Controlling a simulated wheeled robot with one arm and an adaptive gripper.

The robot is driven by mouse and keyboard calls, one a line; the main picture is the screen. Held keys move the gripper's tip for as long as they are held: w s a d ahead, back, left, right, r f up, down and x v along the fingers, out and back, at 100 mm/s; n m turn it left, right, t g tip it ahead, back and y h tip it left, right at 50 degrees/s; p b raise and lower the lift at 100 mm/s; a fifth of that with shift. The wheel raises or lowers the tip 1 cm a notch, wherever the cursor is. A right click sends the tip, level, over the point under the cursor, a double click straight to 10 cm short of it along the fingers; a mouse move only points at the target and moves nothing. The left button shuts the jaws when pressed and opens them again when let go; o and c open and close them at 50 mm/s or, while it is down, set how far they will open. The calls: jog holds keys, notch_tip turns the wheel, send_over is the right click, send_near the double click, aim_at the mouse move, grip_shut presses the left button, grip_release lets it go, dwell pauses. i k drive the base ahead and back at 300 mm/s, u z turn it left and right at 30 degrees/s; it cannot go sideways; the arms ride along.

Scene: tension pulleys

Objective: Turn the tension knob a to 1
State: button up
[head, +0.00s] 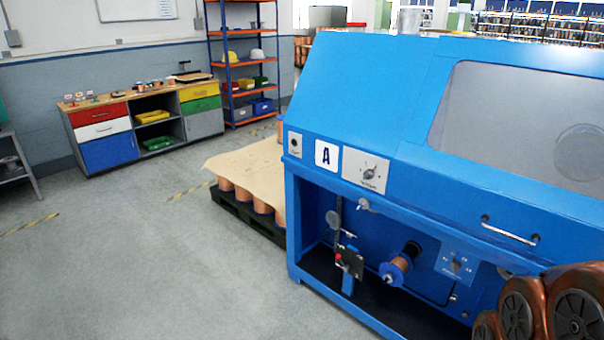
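The blue machine marked with a letter A sign (327,156) stands on the right in the head view. A grey panel with a dark dial knob (368,173) is on its front, right of the sign; its scale and label are too small to read. A second, blue-grey plate with a dark knob (458,265) and small markings sits lower, inside the open bay. I cannot tell which of these is tension knob a, or their exact settings. My gripper is not in view.
A copper-coloured spool (397,266) sticks out in the bay, beside a small bracket (349,262). Rounded copper-coloured shapes (545,312) fill the lower right corner. A covered pallet (240,222) stands left of the machine. The grey floor (150,270) at left is clear.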

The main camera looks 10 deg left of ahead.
aim_at(368, 174)
jog(key=u, duration=0.65)
jog(key=i, duration=0.8)
jog(key=u, duration=0.15)
